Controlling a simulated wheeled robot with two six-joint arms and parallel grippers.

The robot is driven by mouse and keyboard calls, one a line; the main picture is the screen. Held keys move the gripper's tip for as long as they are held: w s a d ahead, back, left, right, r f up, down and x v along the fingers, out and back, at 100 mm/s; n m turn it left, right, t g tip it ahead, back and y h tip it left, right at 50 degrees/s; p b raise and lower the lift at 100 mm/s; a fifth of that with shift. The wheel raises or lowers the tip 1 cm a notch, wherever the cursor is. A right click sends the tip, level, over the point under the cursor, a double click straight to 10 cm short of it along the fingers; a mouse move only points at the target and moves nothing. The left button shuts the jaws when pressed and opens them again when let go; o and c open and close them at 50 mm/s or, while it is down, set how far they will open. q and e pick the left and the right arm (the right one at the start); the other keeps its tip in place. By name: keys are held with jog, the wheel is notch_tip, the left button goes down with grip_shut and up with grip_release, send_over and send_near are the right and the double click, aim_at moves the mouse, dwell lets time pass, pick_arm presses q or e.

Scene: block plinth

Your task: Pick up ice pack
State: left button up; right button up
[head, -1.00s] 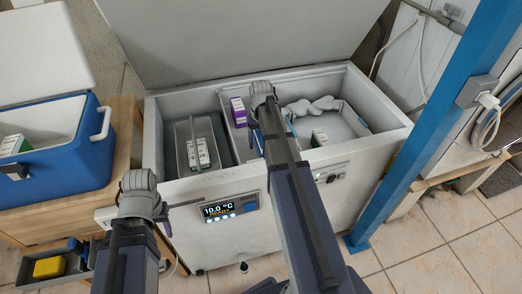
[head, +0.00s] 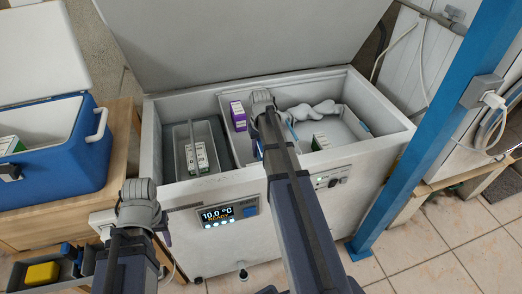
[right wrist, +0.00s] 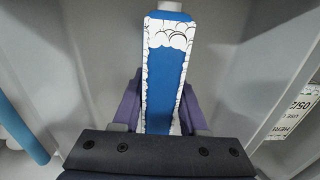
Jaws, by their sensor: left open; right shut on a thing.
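The ice pack (right wrist: 165,85) shows in the right wrist view as a flat blue slab with a white, bubble-patterned border. It stands between the purple fingers of my right gripper (right wrist: 160,115), which is shut on it. In the head view, my right arm reaches over the right compartment of the open chest freezer (head: 228,205), and its wrist hides most of the gripper and pack. My left gripper (head: 174,220) is open and empty, low in front of the freezer's left front.
A grey bin (head: 180,143) with a carton stands in the left compartment. A blue cooler (head: 85,150) is at left, a blue post (head: 425,140) at right.

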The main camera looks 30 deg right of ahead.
grip_shut()
notch_tip(320, 180, up, 10)
jog(key=p, duration=1)
